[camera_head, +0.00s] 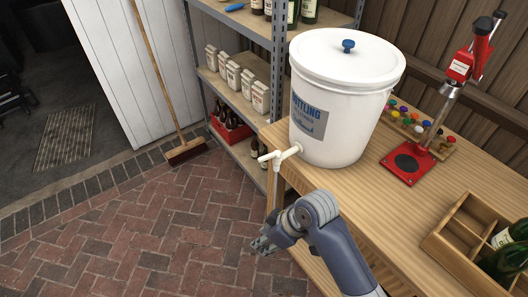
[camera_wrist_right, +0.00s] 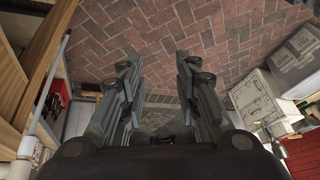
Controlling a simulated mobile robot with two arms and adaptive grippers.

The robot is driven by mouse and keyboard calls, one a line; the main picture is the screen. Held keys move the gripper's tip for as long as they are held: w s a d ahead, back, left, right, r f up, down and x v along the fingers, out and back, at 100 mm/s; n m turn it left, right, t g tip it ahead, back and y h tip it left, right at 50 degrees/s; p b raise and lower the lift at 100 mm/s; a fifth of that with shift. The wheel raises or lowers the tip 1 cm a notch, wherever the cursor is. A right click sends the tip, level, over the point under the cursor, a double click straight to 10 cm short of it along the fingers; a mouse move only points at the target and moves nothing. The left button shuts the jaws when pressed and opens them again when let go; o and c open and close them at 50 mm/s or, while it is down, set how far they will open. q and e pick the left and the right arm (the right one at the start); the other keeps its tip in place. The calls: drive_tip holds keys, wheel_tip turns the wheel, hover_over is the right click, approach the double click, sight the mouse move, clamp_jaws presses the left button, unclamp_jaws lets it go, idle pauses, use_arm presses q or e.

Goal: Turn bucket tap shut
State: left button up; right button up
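The white bucket (camera_head: 335,115) with a lid and a blue knob stands upright on the wooden bench. Its white tap (camera_head: 280,155) sticks out to the left near the bucket's base, over the bench edge, with a thin pale tube (camera_head: 275,190) hanging below. I cannot tell from here whether the tap is open. My right gripper (camera_head: 262,246) is below the tap in the picture, apart from it, beside the bench. In the wrist view its two fingers (camera_wrist_right: 155,62) are spread with nothing between them. My left gripper is not in view.
The bench (camera_head: 455,180) carries a red bottle capper (camera_head: 410,160), coloured caps (camera_head: 405,117) and a wooden crate with bottles (camera_head: 447,258). A metal shelf (camera_head: 240,103) stands behind the bench's left end. A broom (camera_head: 186,151) leans on the white door. The brick floor (camera_head: 150,235) is clear.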

drive_tip(key=w+a+r+n+g, duration=0.1)
drive_tip(key=w+a+r+n, duration=0.2)
drive_tip(key=w+a+n, duration=0.2)
drive_tip(key=n+h, duration=0.5)
drive_tip(key=n, duration=0.2)
approach(264, 157)
drive_tip(key=shift+g, duration=0.3)
drive_tip(key=f, duration=0.2)
drive_tip(key=f+p, duration=0.1)
drive_tip(key=f, duration=0.2)
drive_tip(key=f+p, duration=0.1)
drive_tip(key=f, duration=0.2)
drive_tip(key=shift+w+d+f, duration=0.1)
drive_tip(key=shift+w, duration=0.2)
drive_tip(key=shift+c, duration=0.6)
clamp_jaws()
